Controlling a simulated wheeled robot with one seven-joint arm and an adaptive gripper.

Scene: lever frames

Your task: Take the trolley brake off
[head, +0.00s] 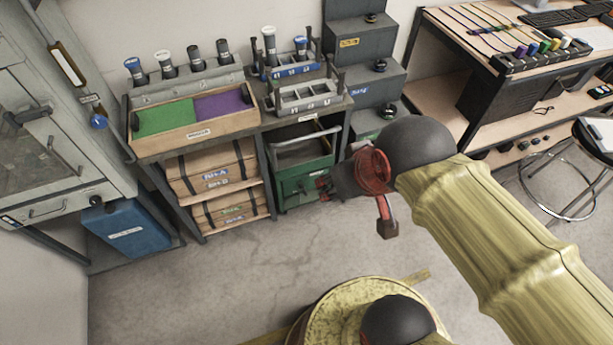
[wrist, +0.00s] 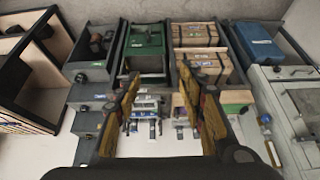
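The green trolley (head: 303,182) stands low under the right part of the grey bench, with a pale bar handle at its top. It also shows in the wrist view (wrist: 145,42), top centre-left. I cannot make out its brake; my gripper and wrist cover part of the trolley's right side in the head view. My gripper (wrist: 160,78) is open and empty in the wrist view, its two fingers well apart. In the head view my gripper (head: 335,184) is in front of the trolley's right edge; I cannot tell whether it touches.
Wooden crates (head: 213,178) sit on shelves left of the trolley. A grey stepped cabinet (head: 362,62) stands right of it. The bench top holds a green and purple tray (head: 195,117) and racks. A blue box (head: 132,231) is at left. The floor in front is clear.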

